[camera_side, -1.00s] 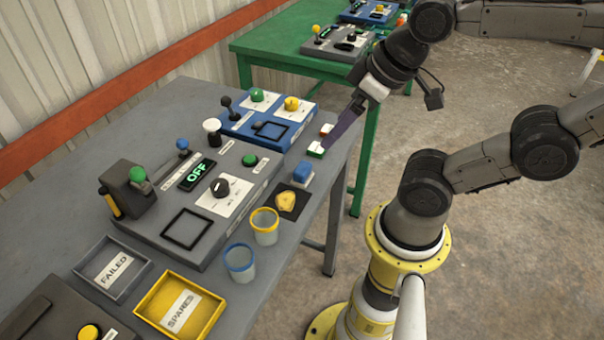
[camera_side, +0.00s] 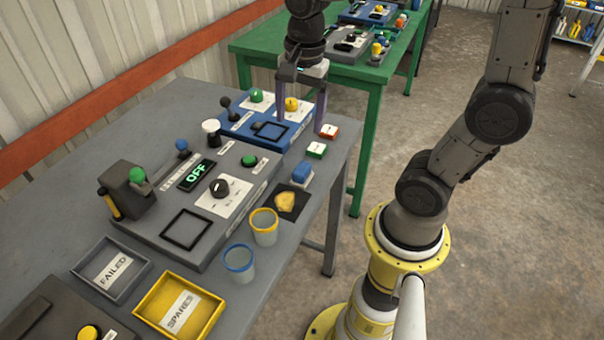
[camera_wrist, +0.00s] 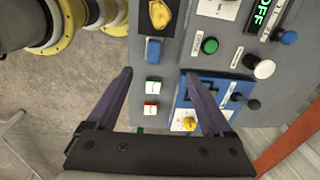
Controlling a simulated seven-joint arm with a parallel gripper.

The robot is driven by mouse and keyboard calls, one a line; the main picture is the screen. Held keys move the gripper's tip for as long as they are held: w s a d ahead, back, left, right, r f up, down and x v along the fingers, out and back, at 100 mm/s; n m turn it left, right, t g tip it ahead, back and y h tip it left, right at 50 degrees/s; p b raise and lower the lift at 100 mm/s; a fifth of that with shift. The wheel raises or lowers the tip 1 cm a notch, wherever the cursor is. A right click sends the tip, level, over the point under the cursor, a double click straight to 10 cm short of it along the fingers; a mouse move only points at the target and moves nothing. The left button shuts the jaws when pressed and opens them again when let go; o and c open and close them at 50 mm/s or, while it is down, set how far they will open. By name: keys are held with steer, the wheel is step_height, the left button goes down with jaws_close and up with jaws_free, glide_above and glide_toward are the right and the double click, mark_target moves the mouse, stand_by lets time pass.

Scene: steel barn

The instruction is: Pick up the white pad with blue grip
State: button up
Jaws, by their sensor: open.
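The white pad with its blue grip (camera_side: 302,173) sits on the grey table near its right edge, beside a dark square with a yellow lump on it. In the wrist view the blue grip (camera_wrist: 154,50) shows above the gap between the fingertips; little of its white base is visible there. My gripper (camera_side: 296,122) points down with its two purple fingers apart and empty, over the blue control box side of the table. In the wrist view my gripper (camera_wrist: 159,73) is open, its fingers apart from the pad.
Green-topped (camera_side: 316,149) and red-topped (camera_side: 328,131) white blocks lie near the pad. A blue control box (camera_side: 238,128) and a grey one with an OFF display (camera_side: 197,174) have upright knobs and levers. Two cups (camera_side: 264,227) stand in front. A green table (camera_side: 270,45) is behind.

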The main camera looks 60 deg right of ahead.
steer(key=g, duration=0.1)
glide_above(301, 169)
step_height(301, 169, down, 10)
steer(key=shift+w+d, duration=0.1)
steer(key=shift+d, duration=0.05)
steer(key=shift+f, duration=3.1)
jaws_close()
